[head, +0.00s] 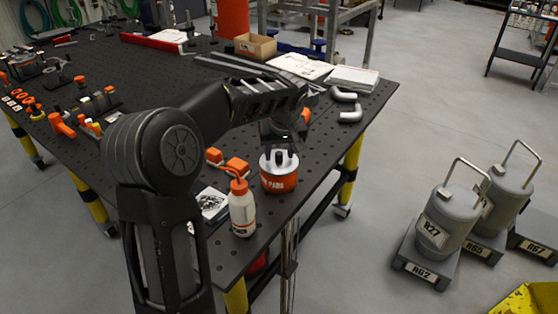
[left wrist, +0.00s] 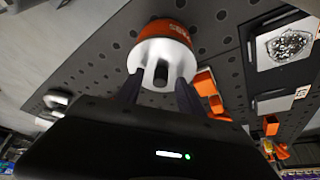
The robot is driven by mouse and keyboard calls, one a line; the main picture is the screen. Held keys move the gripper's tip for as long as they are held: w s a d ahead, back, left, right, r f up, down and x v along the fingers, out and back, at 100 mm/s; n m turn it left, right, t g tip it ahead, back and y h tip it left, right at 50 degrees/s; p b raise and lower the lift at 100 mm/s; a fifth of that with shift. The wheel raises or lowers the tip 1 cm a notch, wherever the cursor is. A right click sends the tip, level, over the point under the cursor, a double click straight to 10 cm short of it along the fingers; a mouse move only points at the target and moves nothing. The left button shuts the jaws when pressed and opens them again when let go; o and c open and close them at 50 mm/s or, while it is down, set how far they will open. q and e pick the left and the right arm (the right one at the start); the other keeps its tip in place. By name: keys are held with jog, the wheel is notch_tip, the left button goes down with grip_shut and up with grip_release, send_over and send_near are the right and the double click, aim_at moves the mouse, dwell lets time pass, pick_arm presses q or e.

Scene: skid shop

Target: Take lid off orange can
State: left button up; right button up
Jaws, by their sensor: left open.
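The orange can (head: 279,183) stands upright on the dark perforated table (head: 343,140). A silver lid (head: 266,162) with a dark knob is on its top. My left gripper (head: 282,156) is directly above the can, fingers pointing down at the lid. In the left wrist view, the orange can (left wrist: 172,28) carries its silver lid (left wrist: 172,55). The two dark fingers of the left gripper (left wrist: 158,88) are open, one on each side of the knob (left wrist: 160,74). I cannot tell whether they touch it. My right gripper is not in view.
A white bottle with an orange cap (head: 242,212) stands just left of the can, near the table edge. Orange clamps (head: 237,166) lie behind it. Grey bent handles (head: 348,105) and papers (head: 300,66) lie farther back. Grey canisters (head: 448,215) stand on the floor at right.

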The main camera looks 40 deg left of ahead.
pick_arm(q)
grip_shut()
dwell(0.5)
